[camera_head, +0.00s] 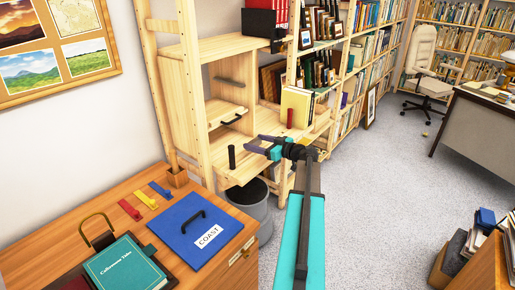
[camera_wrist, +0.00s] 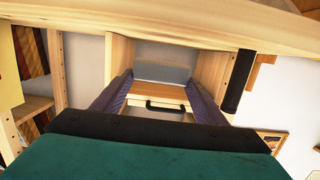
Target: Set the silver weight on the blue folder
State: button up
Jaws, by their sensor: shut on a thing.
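My gripper (camera_head: 256,146) reaches left in front of the wooden shelf unit in the head view. In the wrist view its two fingers (camera_wrist: 162,80) close on the sides of a grey, block-like thing, which I take to be the silver weight (camera_wrist: 163,72). In the head view the weight is too small to make out between the fingertips. The blue folder (camera_head: 180,228) lies flat on the wooden cabinet top at the lower left, with a black handle and a white label reading COAST. Nothing else rests on the folder. My gripper is above and right of it in the picture, well apart.
An open drawer (camera_head: 226,114) sticks out behind. A green book (camera_head: 125,264) lies left of the folder. A grey bin (camera_head: 250,202) stands below.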

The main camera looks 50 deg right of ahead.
aim_at(257, 155)
jog(key=shift+w+d, duration=0.1)
jog(key=shift+w, duration=0.15)
jog(key=shift+f, duration=0.1)
jog(key=shift+f+p, duration=0.4)
jog(key=shift+f, duration=1.25)
jog(key=shift+f+b, duration=0.15)
jog(key=shift+b, duration=0.15)
jog(key=o, duration=1.3)
jog(key=shift+o, duration=0.2)
jog(key=shift+p, duration=0.3)
jog(key=s+r+b, duration=0.2)
jog(key=s, duration=1)
jog(key=shift+d, duration=0.45)
